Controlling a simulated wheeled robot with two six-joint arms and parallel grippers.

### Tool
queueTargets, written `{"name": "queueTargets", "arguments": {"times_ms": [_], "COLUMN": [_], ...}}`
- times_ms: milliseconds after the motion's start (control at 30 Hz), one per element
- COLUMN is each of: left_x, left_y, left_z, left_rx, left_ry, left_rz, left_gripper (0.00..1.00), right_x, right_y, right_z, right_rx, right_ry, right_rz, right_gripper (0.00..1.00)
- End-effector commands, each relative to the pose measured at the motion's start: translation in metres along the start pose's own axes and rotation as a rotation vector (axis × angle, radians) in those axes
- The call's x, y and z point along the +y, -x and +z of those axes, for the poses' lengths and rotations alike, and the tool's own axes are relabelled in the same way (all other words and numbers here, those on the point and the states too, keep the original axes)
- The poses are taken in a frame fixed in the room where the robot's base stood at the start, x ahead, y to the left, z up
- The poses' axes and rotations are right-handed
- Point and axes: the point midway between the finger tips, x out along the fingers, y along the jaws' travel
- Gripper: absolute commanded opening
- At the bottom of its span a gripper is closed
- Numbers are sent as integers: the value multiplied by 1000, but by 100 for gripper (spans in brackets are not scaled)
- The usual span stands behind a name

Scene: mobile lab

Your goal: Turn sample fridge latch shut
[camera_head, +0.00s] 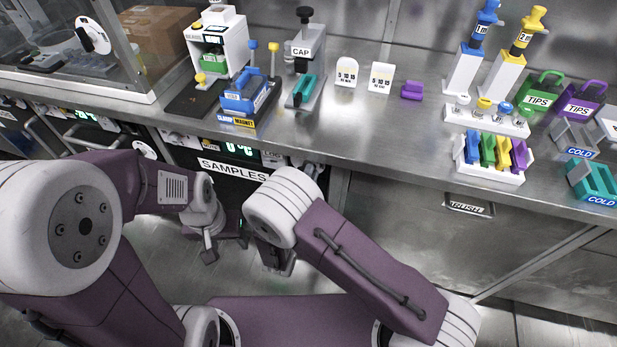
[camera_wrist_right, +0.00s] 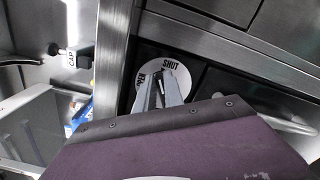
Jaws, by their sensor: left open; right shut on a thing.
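The sample fridge (camera_head: 232,170) is under the bench, with a dark front, a white SAMPLES label and a green display. Its round white latch dial (camera_wrist_right: 181,75) shows in the right wrist view, with SHUT at the top and a partly covered OPEN word at the left. My right gripper (camera_wrist_right: 159,86) is shut on the latch handle in front of the dial; its fingers hide most of the handle. In the head view the right arm's elbow largely hides that hand. My left gripper (camera_head: 226,249) is open and empty, low in front of the fridge.
The metal bench (camera_head: 390,130) runs above the fridge. It carries a CAP device (camera_head: 305,50), a blue-topped clamp (camera_head: 248,95), pipettes and a rack of coloured tubes (camera_head: 490,160). A RUSH drawer (camera_head: 468,208) is to the right. The floor below is clear.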

Motion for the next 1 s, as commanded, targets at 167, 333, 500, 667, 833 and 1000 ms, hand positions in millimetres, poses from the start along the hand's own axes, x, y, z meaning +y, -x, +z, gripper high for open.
{"name": "queueTargets", "arguments": {"times_ms": [167,333,500,667,833,1000], "left_x": [0,-1,-1,-1,-1,-1], "left_y": [-19,-33,-45,-52,-56,-57], "left_z": [2,3,5,5,6,6], "left_rx": [0,0,0,0,0,0], "left_ry": [0,0,0,0,0,0], "left_rz": [0,0,0,0,0,0], "left_gripper": [57,57,57,57,57,57], "right_x": [-9,-12,-14,-14,-15,-14], "right_y": [0,0,0,0,0,0], "right_z": [-3,-4,-4,-4,-4,-4], "right_rx": [1,1,1,1,1,1], "right_ry": [-157,-294,-401,-472,-514,-533], "right_rz": [-1,-1,0,-1,-1,-2], "right_gripper": [0,0,0,0,0,0]}}
